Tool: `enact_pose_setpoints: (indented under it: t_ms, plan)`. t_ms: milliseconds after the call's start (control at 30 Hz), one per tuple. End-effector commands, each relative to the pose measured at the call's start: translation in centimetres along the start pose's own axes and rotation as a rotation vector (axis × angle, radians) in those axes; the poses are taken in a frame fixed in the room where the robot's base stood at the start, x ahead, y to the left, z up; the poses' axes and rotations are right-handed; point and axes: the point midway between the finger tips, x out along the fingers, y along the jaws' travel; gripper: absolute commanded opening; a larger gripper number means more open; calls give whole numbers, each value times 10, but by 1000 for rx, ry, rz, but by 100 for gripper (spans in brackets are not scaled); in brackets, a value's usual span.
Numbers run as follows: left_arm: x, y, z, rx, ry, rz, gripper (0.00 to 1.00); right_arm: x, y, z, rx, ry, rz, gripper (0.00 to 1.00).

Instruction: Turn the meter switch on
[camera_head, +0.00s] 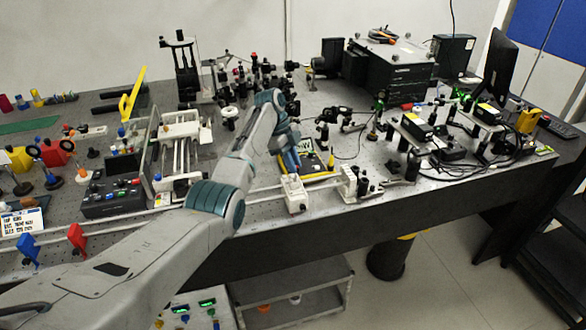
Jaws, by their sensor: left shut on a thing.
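My left arm comes in from the lower left, rises and bends down over the bench. My left gripper (291,160) points down at the left side of a small yellow-edged meter (319,165) with a pale face, lying on the bench in the middle. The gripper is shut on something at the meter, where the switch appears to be. The fingertips and the switch are too small and too covered to make out, so the switch's position cannot be told. My right gripper is not in view.
A white box-like device (293,194) stands just in front of the meter near the bench edge. Optical mounts (357,183) stand to its right. A white-railed frame (180,150) is to the left. A large black box (390,72) stands behind. Cables cross the right side.

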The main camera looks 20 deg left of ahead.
Motion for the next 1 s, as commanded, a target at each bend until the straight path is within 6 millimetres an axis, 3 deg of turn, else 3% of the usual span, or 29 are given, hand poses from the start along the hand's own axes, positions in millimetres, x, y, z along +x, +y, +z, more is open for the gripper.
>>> enact_pose_setpoints:
  t_ms: [100, 500, 1000]
  plan:
    - [4, -2, 1, 99, 1, 40, 0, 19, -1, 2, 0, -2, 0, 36]
    - [3, -4, 0, 345, 0, 142, 0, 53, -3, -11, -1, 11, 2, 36]
    - [0, -4, -1, 428, 0, 176, 0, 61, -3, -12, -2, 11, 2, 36]
